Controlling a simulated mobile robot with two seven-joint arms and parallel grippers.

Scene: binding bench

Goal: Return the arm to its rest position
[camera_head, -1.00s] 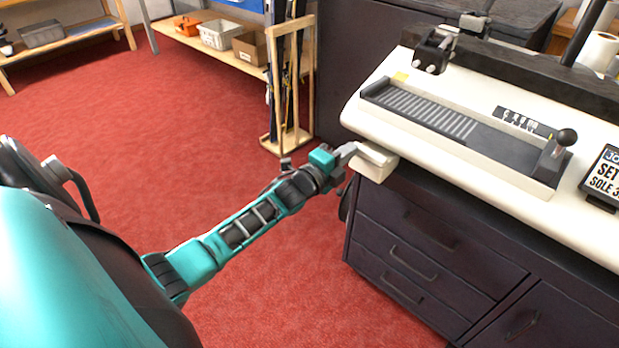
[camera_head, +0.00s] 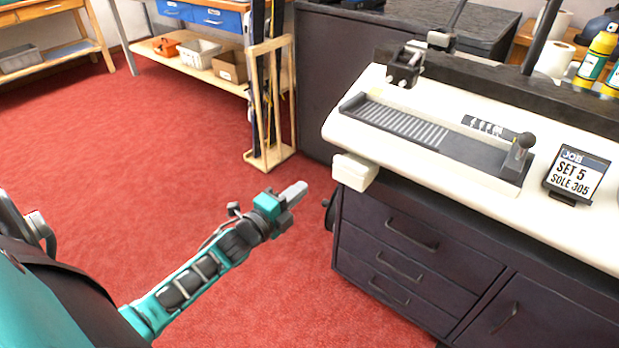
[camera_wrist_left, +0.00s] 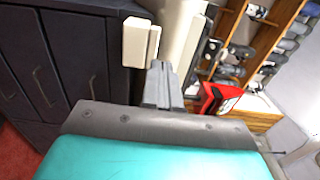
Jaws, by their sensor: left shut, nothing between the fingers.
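My left arm reaches in from the lower left in the head view. Its teal and grey left gripper (camera_head: 293,193) is shut and empty, over the red floor to the left of the bench. It also shows in the left wrist view (camera_wrist_left: 160,72), with its fingers together. A gap of floor lies between the fingertips and the cream block (camera_head: 355,171) on the bench's left end. That block appears above the fingers in the left wrist view (camera_wrist_left: 136,43). My right gripper is not in view.
The dark bench (camera_head: 410,262) with drawers and a cream top (camera_head: 360,133) fills the right. On it are a grey binding jig (camera_head: 440,137) and a job sign (camera_head: 577,175). A wooden rack (camera_head: 268,155) with skis stands behind the gripper. Red floor (camera_head: 140,150) is clear at left.

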